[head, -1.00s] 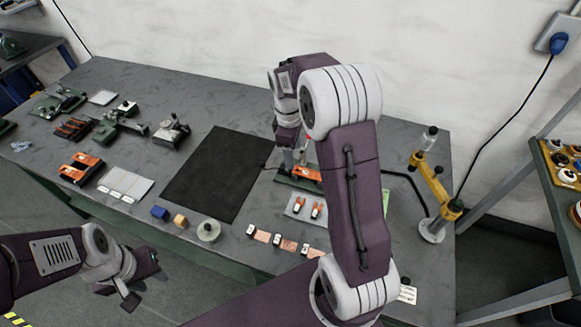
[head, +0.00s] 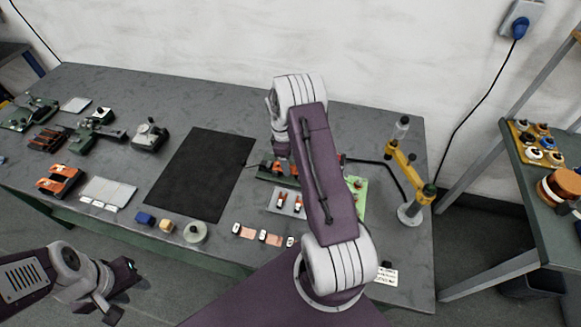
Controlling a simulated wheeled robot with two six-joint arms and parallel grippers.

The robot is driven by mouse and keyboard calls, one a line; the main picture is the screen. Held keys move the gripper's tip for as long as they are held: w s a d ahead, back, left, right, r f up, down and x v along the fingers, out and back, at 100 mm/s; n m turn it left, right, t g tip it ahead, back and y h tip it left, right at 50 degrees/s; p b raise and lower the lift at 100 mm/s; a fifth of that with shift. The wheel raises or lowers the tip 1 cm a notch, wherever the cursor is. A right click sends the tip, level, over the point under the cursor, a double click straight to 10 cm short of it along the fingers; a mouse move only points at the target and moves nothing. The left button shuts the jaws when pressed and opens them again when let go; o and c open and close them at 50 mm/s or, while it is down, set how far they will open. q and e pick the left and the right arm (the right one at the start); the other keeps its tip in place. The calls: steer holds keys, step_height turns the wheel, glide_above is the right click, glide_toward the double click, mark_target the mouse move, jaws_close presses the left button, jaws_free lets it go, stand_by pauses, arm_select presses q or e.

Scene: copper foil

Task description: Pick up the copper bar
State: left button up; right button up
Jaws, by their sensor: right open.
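Small flat copper-coloured pieces (head: 247,233) lie in a row at the front of the table, each beside a small white-and-black part. I cannot tell which of them, if any, is the copper bar.
A black mat (head: 200,175) lies mid-table. A yellow jointed stand (head: 410,175) is at the right. Several tools crowd the left. A shelf (head: 530,185) stands at the right.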

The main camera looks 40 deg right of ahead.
steer(key=shift+d+f, duration=0.1)
steer(key=shift+f, duration=0.8)
jaws_close()
steer(key=shift+r, duration=0.1)
